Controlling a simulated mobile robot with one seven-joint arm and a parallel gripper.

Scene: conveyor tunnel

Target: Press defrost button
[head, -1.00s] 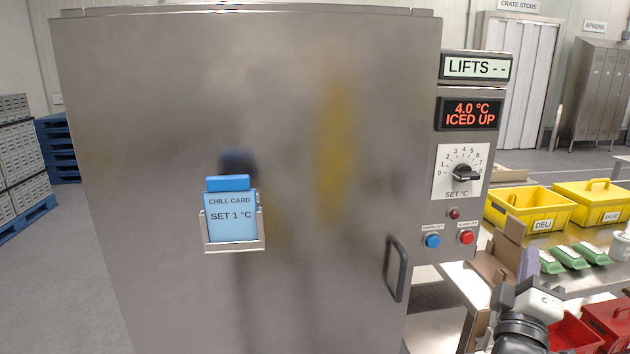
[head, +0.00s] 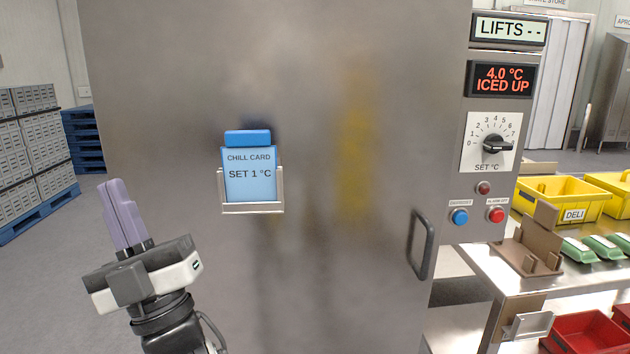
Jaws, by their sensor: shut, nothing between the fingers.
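The blue defrost button (head: 459,217) sits on the control panel at the right edge of the steel cabinet (head: 330,270), under a small label. A red button (head: 495,215), labelled alarm off, is just to its right. The display (head: 499,79) reads 4.0 °C ICED UP. My gripper (head: 119,188) is at the lower left, in front of the cabinet's left side, with its lilac fingers shut and pointing up. It is empty and far to the left of the button, touching nothing.
A door handle (head: 421,245) sticks out left of the buttons. A card holder (head: 252,208) with a blue chill card is on the door. A dial (head: 494,145) is above the buttons. A steel table (head: 500,275) with yellow crates (head: 562,203) stands at the right.

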